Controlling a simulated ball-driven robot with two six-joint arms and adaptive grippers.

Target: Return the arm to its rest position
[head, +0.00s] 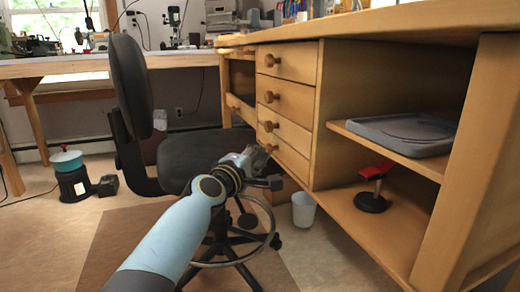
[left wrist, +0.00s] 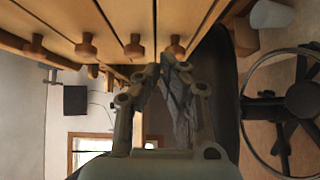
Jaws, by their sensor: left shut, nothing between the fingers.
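My left arm (head: 178,235) comes in from the bottom of the head view, light blue with a dark wrist. My left gripper (head: 262,158) is at its far end, in front of the wooden drawers and over the black chair's seat. In the left wrist view my left gripper (left wrist: 168,62) shows with its fingers together and nothing between them. The fingertips appear close to the drawer fronts; whether they touch cannot be told. My right gripper is in neither view.
The wooden desk's drawers (head: 283,96) have round knobs. A black office chair (head: 132,90) stands beside my arm. A white bin (head: 303,209) is on the floor. A grey tray (head: 405,134) and a red-topped object (head: 372,190) sit on the desk's shelves. Open floor (head: 60,240) lies at left.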

